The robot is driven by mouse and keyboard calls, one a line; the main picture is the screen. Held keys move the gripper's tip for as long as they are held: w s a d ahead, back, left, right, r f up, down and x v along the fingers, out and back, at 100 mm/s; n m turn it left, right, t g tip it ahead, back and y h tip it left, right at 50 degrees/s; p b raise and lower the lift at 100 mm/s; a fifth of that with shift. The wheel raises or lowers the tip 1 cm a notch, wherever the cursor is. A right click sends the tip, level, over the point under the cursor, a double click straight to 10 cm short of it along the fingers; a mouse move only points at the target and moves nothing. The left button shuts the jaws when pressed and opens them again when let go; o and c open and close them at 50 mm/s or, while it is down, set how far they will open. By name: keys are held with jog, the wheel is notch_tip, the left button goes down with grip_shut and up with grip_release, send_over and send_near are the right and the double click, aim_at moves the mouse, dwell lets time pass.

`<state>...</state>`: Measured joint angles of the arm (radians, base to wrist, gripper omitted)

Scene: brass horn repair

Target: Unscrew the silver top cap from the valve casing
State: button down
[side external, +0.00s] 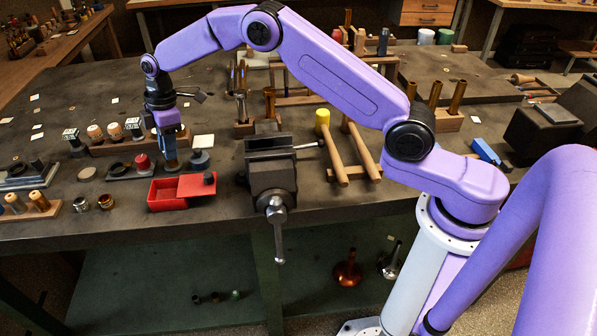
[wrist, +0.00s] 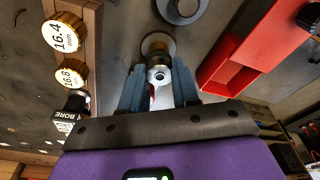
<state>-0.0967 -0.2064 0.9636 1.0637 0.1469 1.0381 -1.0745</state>
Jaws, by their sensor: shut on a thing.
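The valve casing (wrist: 156,42) stands on a round dark base in the wrist view, with a brass and greenish body. A silver top cap (wrist: 160,76) with a small dark hole sits between my gripper's blue fingers, in line with the casing. My gripper (wrist: 159,84) is shut on the cap. In the side external view my gripper (side external: 171,160) points down at the dark bench, just behind the red tray. The fingers hide the cap and most of the casing there. I cannot tell whether the cap's thread is still engaged.
A red tray (side external: 163,205) lies close in front of my gripper. A red-topped part (side external: 142,162) stands just left. A wooden rack (wrist: 88,50) with labelled brass gauges is near the left finger. A dark bench vise (side external: 271,177) stands to the right.

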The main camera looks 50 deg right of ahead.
dwell(0.3)
jog(key=n, duration=0.4)
jog(key=shift+g, duration=0.3)
jog(key=c, duration=0.6)
grip_release()
